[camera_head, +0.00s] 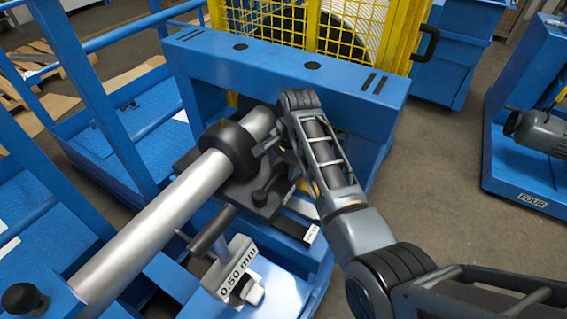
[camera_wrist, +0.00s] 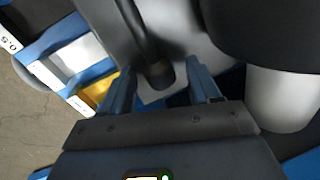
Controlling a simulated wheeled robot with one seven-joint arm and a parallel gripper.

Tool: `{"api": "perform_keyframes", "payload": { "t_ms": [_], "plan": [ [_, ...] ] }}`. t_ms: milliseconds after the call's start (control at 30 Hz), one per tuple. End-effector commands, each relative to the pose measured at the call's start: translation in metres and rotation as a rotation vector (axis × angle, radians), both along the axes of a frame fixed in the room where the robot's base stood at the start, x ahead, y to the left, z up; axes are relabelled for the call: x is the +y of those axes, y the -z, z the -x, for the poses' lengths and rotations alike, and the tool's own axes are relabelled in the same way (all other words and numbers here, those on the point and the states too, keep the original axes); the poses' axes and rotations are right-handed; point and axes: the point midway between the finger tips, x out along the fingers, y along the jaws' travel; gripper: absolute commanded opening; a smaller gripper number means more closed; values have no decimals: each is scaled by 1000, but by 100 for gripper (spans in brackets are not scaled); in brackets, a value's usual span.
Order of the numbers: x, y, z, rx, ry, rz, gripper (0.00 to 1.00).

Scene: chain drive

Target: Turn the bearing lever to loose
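The bearing lever is a dark bar with a rounded end (camera_wrist: 157,72), seen in the wrist view over a grey plate. My gripper (camera_wrist: 160,88) is open, with one finger on either side of the picture space just below that end. I cannot tell whether a finger touches the lever. In the head view a black lever with a knob (camera_head: 262,190) lies on the dark bearing base beside the shaft (camera_head: 150,215). My gripper (camera_head: 268,146) is close above it, next to the black bearing collar (camera_head: 230,150), and partly hidden by my arm. No loose mark is readable.
A block marked 0.50 mm (camera_head: 235,268) with a black handle stands in front of the bearing. A blue beam (camera_head: 290,68) and yellow mesh guard (camera_head: 390,35) stand behind. Blue rails are at left. Open floor lies at right, before a blue machine stand (camera_head: 525,150).

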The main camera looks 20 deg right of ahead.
Motion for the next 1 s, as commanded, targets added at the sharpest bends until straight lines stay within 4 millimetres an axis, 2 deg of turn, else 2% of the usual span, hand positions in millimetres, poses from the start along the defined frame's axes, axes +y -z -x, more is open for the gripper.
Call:
{"api": "perform_keyframes", "payload": {
  "t_ms": [67,633,1000],
  "plan": [
    [0,0,0,0,0,0,54],
    [0,0,0,1,0,0,0],
    [-1,0,-1,1,11,0,0]
  ]
}}
